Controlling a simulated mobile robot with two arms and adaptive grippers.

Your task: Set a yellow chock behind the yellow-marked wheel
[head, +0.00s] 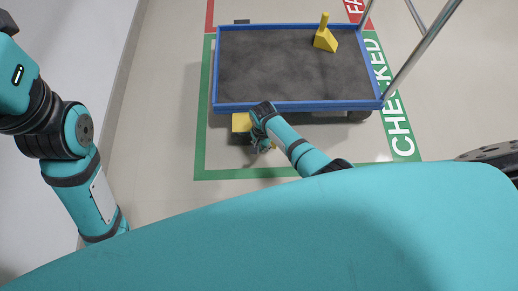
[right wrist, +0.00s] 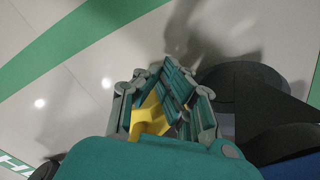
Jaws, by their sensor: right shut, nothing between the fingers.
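A yellow chock with an upright handle (head: 325,40) stands on the dark deck of the blue-rimmed cart (head: 290,65), near its far right corner. My right gripper (head: 262,147) is low beside the cart's near left corner, shut and empty. A yellow piece (head: 241,122) shows there at floor level, partly hidden by the cart and my arm; I cannot tell whether it is a chock or the wheel's marking. In the right wrist view a yellow piece (right wrist: 150,117) shows beyond the shut fingers, beside a dark wheel (right wrist: 240,88). My left gripper is out of view.
The cart stands in a green floor outline (head: 200,135) marked CHECKED on the right. A dark wheel (head: 357,116) shows under its near right corner. Metal handle bars (head: 422,48) rise at the right. The floor left of the outline is clear up to a wall.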

